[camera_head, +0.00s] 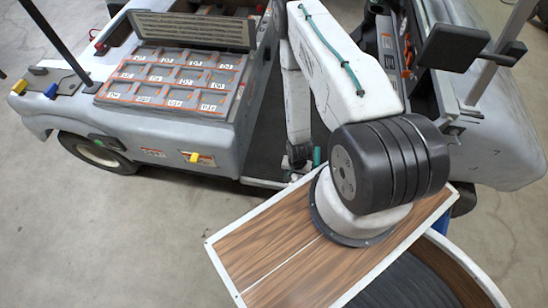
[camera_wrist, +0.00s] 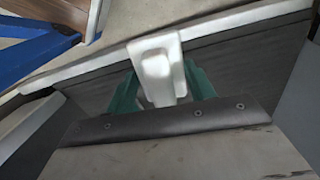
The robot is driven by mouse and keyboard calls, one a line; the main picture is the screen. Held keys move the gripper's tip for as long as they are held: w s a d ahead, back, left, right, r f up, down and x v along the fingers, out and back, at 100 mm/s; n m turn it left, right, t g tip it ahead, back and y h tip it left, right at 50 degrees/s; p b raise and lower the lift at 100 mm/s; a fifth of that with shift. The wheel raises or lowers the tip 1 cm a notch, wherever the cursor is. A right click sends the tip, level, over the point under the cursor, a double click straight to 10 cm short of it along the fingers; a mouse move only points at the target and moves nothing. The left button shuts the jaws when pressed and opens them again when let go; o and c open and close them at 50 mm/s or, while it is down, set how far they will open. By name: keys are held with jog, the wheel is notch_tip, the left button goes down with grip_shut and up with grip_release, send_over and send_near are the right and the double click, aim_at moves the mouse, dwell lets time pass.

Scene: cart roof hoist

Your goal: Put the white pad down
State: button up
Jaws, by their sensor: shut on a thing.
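The white pad (camera_wrist: 153,62) is a small pale block in the middle of the wrist view. My gripper (camera_wrist: 162,76) has green fingers, one on each side of the pad, and is shut on it. The pad's upper end overlaps a long white edge that borders a dark panel. I cannot tell whether the pad touches that edge. In the head view the end of my arm hangs low beside the grey cart (camera_head: 75,105), and a bit of green shows there. The pad cannot be made out in that view.
The cart's bed carries a grey tray of labelled compartments (camera_head: 172,78). A yellow latch (camera_head: 198,158) sits on its side. A black mirror-like panel (camera_head: 452,47) stands out at the right. A blue frame part (camera_wrist: 35,47) shows in the wrist view. Floor is clear at left.

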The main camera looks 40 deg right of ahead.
send_over(274, 158)
jog(key=s, duration=0.2)
jog(key=shift+f, duration=0.65)
jog(key=shift+w+a+f, duration=0.1)
jog(key=shift+w, duration=1)
jog(key=shift+s+f, duration=0.2)
jog(key=shift+f, duration=1.35)
jog(key=shift+c, duration=0.4)
jog(key=o, duration=1)
jog(key=shift+c, duration=0.2)
jog(key=shift+f, duration=0.1)
